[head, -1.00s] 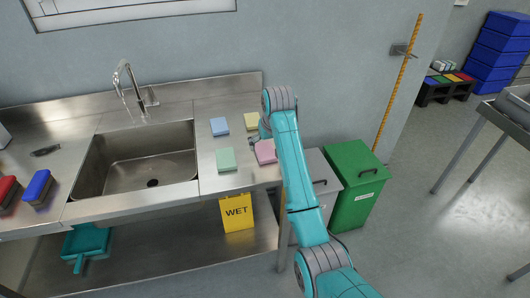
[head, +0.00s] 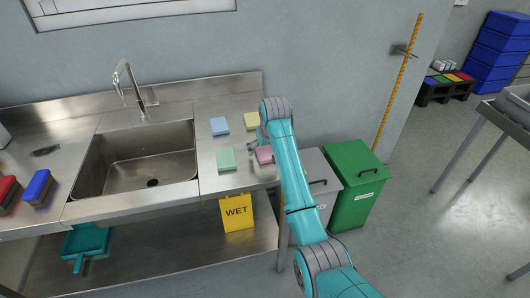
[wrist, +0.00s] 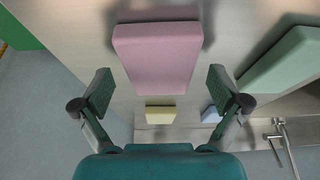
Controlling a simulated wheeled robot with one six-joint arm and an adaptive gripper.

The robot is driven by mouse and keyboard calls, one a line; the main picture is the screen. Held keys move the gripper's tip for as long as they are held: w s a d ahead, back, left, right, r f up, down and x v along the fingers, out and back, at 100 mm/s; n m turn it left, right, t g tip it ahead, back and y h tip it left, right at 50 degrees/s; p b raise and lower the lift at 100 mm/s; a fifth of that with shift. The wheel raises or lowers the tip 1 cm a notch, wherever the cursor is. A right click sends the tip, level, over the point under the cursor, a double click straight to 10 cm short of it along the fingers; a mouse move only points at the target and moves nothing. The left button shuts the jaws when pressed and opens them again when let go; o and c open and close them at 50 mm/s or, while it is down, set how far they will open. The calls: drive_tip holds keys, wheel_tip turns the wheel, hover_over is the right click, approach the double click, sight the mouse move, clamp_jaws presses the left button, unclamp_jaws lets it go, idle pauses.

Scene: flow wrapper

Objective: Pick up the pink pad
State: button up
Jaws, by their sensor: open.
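The pink pad (head: 264,155) lies on the steel counter to the right of the sink, partly hidden behind my arm in the head view. In the wrist view the pink pad (wrist: 158,58) is large and upper centre, ahead of and between the spread fingers. My gripper (wrist: 160,90) is open and empty, with one finger to each side of the pad's near end. In the head view the gripper is mostly hidden by the arm.
A green pad (head: 226,160), a blue pad (head: 219,126) and a yellow pad (head: 251,121) lie close by on the counter. The sink (head: 140,160) is to the left. A green bin (head: 356,185) and a grey bin stand right of the counter.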

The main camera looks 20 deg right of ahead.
sight(265, 151)
drive_tip(key=shift+f, duration=0.2)
drive_tip(key=shift+c, duration=0.3)
drive_tip(key=c, duration=1)
drive_tip(key=shift+o, duration=0.2)
drive_tip(key=shift+r, duration=0.1)
wheel_tip(265, 151, up, 10)
drive_tip(key=shift+r, duration=0.2)
